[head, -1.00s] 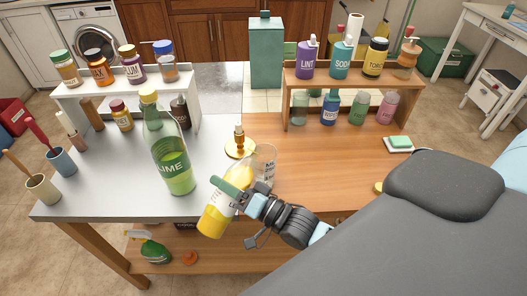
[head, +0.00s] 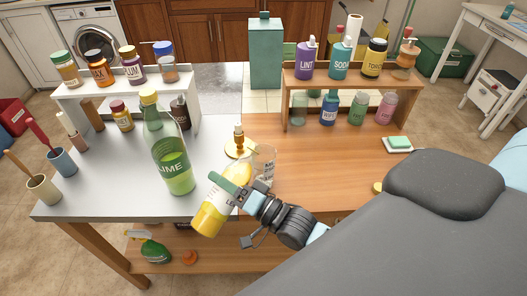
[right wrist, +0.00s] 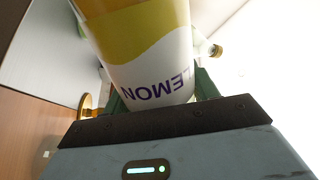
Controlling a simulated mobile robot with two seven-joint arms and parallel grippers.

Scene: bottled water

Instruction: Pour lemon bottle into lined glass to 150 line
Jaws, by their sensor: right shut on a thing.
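My right gripper (head: 232,192) is shut on the lemon bottle (head: 208,218), a clear bottle with yellow liquid. The bottle is tilted, its base at the lower left and its upper part towards the upper right. In the right wrist view the lemon bottle (right wrist: 150,60) fills the space between the fingers, its LEMON label upside down. The clear lined glass (head: 266,158) stands on the table just behind and right of the gripper, partly hidden. I cannot make out its level or whether the bottle's mouth touches it. My left gripper is not in view.
A tall green lime bottle (head: 172,155) stands close left of the lemon bottle. A brass piece with a cork-like top (head: 239,133) stands behind it. Shelves with several jars line the back. The wooden tabletop (head: 325,165) right of the glass is mostly clear.

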